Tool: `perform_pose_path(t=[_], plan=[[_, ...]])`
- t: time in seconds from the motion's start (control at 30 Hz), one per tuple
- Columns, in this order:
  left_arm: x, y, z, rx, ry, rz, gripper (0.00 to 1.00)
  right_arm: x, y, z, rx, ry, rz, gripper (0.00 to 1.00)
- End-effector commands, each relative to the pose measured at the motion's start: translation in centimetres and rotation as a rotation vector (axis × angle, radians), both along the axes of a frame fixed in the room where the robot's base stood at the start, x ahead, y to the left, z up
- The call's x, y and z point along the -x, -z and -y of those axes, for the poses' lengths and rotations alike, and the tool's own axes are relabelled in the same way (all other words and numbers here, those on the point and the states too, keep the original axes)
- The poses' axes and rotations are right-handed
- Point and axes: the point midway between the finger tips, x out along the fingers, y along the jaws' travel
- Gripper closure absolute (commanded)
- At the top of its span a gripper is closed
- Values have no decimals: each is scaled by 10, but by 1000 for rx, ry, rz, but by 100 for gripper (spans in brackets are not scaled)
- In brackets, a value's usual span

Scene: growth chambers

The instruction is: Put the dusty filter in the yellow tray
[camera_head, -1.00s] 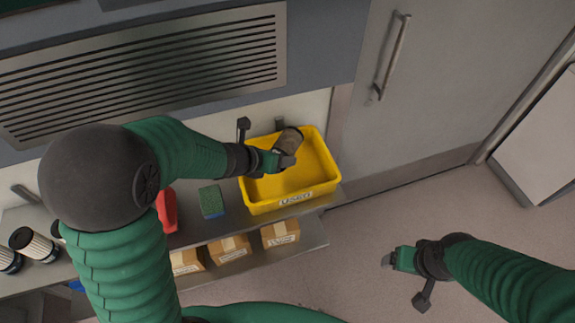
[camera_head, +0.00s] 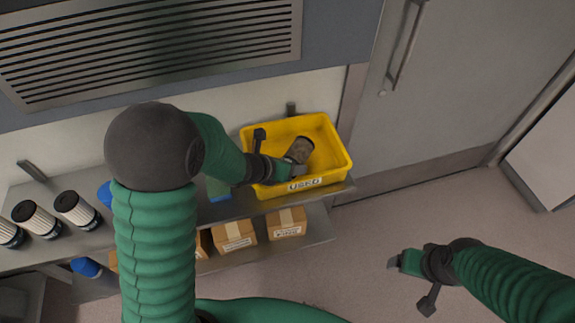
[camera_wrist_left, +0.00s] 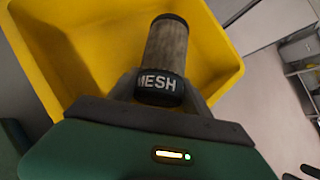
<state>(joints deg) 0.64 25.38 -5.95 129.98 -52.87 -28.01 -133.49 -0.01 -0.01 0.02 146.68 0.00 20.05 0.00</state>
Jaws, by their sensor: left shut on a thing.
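The dusty filter (camera_head: 299,150) is a brown-grey cylinder with a dark cap. In the left wrist view the filter (camera_wrist_left: 166,50) shows its cap lettered "MESH" between my fingers. My left gripper (camera_head: 283,165) is shut on it and holds it inside the outline of the yellow tray (camera_head: 335,150). The tray, labelled "USED", stands at the right end of the upper shelf. Its yellow wall also shows in the left wrist view (camera_wrist_left: 215,60). I cannot tell whether the filter touches the tray floor. My right gripper (camera_head: 397,262) hangs over the floor, away from the shelf; its jaw opening is unclear.
Several clean white filters (camera_head: 77,208) stand on the upper shelf (camera_head: 235,207) at left. Cardboard boxes (camera_head: 287,223) sit on the lower shelf. A grey door (camera_head: 440,90) is right of the tray.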

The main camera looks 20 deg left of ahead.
Motion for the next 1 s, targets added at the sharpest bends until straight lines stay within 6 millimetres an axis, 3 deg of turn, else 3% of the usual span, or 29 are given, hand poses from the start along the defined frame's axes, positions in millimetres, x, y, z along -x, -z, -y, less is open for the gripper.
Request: perform_pose_path(t=[0.3,0.33,0.47,0.87,1.0], plan=[[0,5,-1,2,0,1,91,0,7,0,0,1,0,20],[1,6,-1,1,0,0,41,0,7,0,0,1,0,20],[1,6,-1,1,0,-1,24,0,7,0,0,0,0,20],[1,6,0,1,1,0,21,0,7,0,0,1,0,20],[1,-3,0,1,1,0,21,0,-3,0,0,0,0,20]])
